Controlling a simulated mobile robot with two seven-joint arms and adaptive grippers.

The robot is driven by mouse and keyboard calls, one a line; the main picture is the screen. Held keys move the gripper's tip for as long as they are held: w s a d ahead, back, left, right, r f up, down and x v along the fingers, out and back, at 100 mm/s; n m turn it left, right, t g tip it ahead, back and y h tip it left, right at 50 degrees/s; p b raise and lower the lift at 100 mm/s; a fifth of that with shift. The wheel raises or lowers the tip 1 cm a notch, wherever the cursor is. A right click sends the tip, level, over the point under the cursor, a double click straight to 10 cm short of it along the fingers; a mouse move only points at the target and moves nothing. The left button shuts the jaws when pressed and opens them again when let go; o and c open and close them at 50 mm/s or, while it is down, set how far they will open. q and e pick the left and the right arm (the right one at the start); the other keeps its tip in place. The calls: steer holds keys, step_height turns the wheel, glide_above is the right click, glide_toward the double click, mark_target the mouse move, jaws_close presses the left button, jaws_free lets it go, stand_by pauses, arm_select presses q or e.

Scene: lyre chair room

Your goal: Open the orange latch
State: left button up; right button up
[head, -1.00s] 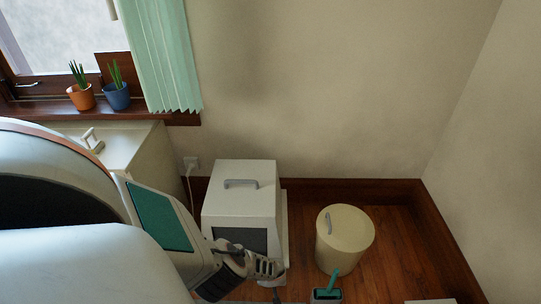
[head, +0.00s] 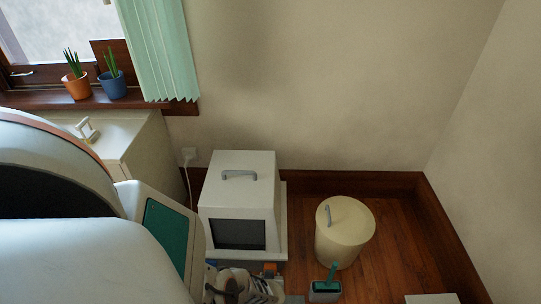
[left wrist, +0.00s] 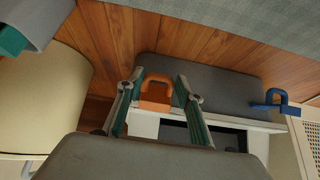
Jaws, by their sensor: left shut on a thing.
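In the head view my left gripper (head: 245,287) is partly cut off at the bottom edge. A blue latch (left wrist: 270,101) sits to the right of the orange one. My right gripper is not in view.
A cream lidded bin (head: 345,238) stands right of the box, with a teal-handled tool in a small holder (head: 325,290) in front. A cabinet (head: 128,145) and window sill with two potted plants are at left. Wooden floor (head: 395,235) is clear beyond the bin.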

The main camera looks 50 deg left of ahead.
arm_select(q)
steer(key=shift+s+a+f, duration=0.15)
steer(key=shift+s+a, duration=0.15)
steer(key=shift+s, duration=0.1)
steer(key=o, duration=0.8)
steer(key=shift+w+d, duration=0.25)
steer(key=shift+w, duration=0.05)
steer(key=shift+w+r, duration=0.1)
steer(key=shift+r, duration=0.1)
